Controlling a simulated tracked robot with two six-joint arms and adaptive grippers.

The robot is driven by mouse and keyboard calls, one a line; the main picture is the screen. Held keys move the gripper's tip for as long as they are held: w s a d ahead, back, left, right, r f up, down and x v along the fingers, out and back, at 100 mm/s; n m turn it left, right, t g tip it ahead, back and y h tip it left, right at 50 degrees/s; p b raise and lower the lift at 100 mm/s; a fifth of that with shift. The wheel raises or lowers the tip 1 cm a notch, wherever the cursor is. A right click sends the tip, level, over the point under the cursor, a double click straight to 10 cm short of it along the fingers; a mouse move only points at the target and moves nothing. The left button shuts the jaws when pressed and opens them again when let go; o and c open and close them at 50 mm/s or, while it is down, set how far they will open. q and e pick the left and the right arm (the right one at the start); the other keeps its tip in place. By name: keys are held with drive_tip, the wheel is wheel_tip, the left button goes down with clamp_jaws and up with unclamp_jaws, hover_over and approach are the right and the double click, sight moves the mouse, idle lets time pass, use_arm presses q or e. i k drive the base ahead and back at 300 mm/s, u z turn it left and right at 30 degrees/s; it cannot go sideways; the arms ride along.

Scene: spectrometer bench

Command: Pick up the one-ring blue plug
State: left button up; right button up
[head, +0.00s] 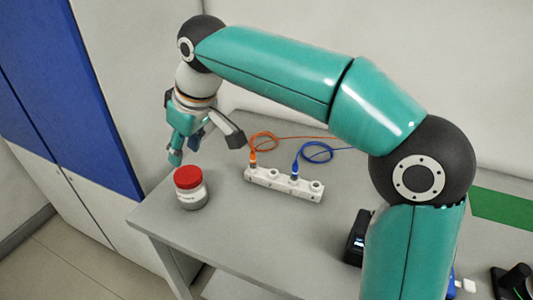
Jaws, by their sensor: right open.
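A blue plug (294,172) with a looped blue cable stands upright in a white socket block (282,188) on the grey table. Its ring marks are too small to make out. An orange plug (253,160) with an orange cable stands in the same block, at its left end. My right gripper (206,148) is open and empty, above the table's far left part, left of both plugs and apart from them. My left gripper is not in view.
A jar with a red lid (189,178) stands near the table's left corner, just below my right gripper. A dark device (357,238) is partly hidden behind my right arm. A green mat (503,208) lies at the right. The table front is clear.

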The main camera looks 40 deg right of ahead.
sight(295, 165)
drive_tip(key=u, duration=0.65)
drive_tip(key=i, duration=0.2)
drive_tip(key=z, duration=1.55)
drive_tip(key=k, duration=0.85)
drive_tip(key=z, duration=0.2)
drive_tip(key=i, duration=0.85)
drive_tip(key=u, duration=0.05)
